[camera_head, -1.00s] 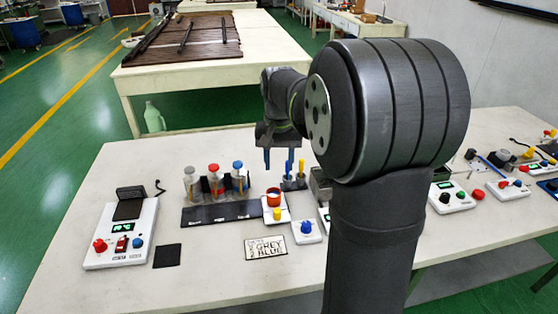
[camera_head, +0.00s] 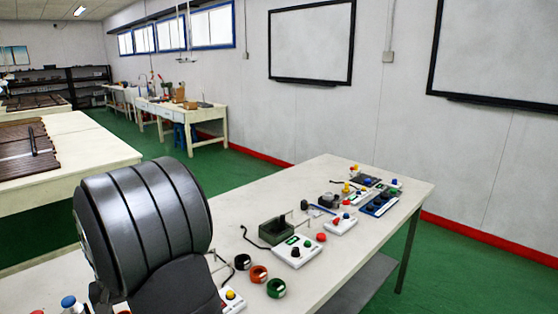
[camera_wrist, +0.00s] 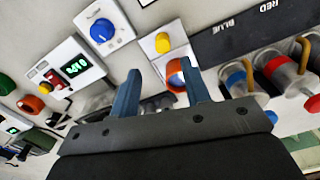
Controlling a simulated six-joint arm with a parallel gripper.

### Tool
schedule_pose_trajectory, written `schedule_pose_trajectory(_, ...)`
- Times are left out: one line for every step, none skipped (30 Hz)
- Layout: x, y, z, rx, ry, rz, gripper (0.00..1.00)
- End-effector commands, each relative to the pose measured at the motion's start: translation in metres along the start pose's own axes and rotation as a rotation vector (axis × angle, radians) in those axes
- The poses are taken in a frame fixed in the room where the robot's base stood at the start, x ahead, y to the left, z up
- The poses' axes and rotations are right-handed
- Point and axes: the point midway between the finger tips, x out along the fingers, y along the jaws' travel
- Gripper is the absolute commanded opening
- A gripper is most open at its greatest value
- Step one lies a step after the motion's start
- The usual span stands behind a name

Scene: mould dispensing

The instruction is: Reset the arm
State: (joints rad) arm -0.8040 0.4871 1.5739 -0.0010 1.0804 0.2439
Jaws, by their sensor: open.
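My gripper (camera_wrist: 160,74) shows in the wrist view with its two blue fingers spread apart. Nothing is held between them. A small orange-red cup (camera_wrist: 173,82) with blue inside lies beyond the fingertips, partly hidden by the right finger, beside a yellow knob (camera_wrist: 162,43). In the head view my arm fills the lower left, and the gripper is outside the picture.
The wrist view shows capped bottles (camera_wrist: 237,78) by a dark labelled strip (camera_wrist: 245,32), a blue-knob box (camera_wrist: 102,30) and a display box (camera_wrist: 75,68). In the head view, rings (camera_head: 259,273), a green bin (camera_head: 277,231) and control boxes (camera_head: 296,251) occupy the table (camera_head: 350,262).

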Motion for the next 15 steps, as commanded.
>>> schedule_pose_trajectory(0.012, 0.000, 0.001, 0.000, -0.004, 0.001, 0.43)
schedule_pose_trajectory(0.018, 0.000, 0.001, 0.000, -0.005, 0.001, 0.43)
schedule_pose_trajectory(0.025, 0.000, 0.001, 0.000, -0.004, 0.001, 0.43)
schedule_pose_trajectory(0.031, 0.000, 0.001, 0.000, -0.004, 0.001, 0.43)
schedule_pose_trajectory(0.037, 0.000, 0.001, 0.000, -0.004, 0.001, 0.43)
schedule_pose_trajectory(0.043, 0.000, 0.001, 0.000, -0.004, 0.000, 0.43)
schedule_pose_trajectory(0.048, 0.000, 0.001, 0.000, -0.004, 0.000, 0.43)
schedule_pose_trajectory(0.052, 0.000, 0.001, 0.000, -0.003, 0.000, 0.43)
schedule_pose_trajectory(0.058, -0.001, 0.001, 0.000, -0.004, 0.000, 0.43)
schedule_pose_trajectory(0.062, -0.001, 0.001, 0.000, -0.004, 0.000, 0.43)
schedule_pose_trajectory(0.065, -0.001, 0.001, 0.000, -0.003, 0.000, 0.43)
schedule_pose_trajectory(0.068, -0.001, 0.001, 0.000, -0.002, 0.000, 0.43)
schedule_pose_trajectory(0.071, -0.001, 0.001, 0.000, -0.002, 0.000, 0.43)
schedule_pose_trajectory(0.073, -0.001, 0.001, 0.000, -0.002, 0.000, 0.43)
schedule_pose_trajectory(0.075, -0.001, 0.001, 0.000, -0.002, 0.000, 0.43)
